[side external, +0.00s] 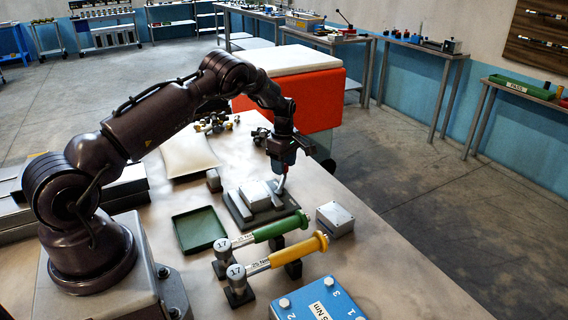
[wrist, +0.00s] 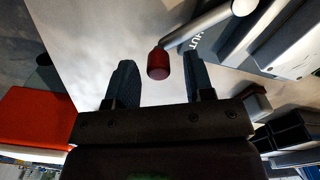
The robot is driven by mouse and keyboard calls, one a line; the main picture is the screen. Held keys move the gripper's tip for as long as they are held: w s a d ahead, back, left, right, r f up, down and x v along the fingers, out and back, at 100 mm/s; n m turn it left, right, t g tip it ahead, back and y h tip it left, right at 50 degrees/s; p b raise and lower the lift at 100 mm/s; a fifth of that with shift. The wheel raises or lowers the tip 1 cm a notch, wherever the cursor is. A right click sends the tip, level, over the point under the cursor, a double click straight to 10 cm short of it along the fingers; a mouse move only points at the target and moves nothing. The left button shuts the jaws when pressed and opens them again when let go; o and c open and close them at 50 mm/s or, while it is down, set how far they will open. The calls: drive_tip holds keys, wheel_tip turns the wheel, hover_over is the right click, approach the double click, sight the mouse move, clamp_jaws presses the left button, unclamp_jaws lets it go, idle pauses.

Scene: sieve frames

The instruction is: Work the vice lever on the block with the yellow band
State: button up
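The vice (side external: 262,203) is a grey block assembly on a dark base plate in the middle of the bench. In the wrist view its lever is a silver rod (wrist: 200,27) ending in a red knob (wrist: 158,65). A plate beside the lever carries lettering, partly cut off, reading "HUT". My gripper (side external: 282,170) is over the vice, pointing down. In the wrist view its two dark fingers are apart, with the red knob between their tips; I cannot tell whether they touch it. I see no yellow band on a block in either view.
Close in front of the vice lie a green-handled wrench (side external: 282,228) and a yellow-handled wrench (side external: 300,250) on stands. A green tray (side external: 200,229) is left, a small grey box (side external: 335,218) right, and a blue block (side external: 322,300) at the front. A pale cushion (side external: 188,155) lies behind.

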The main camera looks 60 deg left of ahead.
drive_tip(key=shift+r, duration=0.1)
wheel_tip(320, 180, up, 13)
idle(0.5)
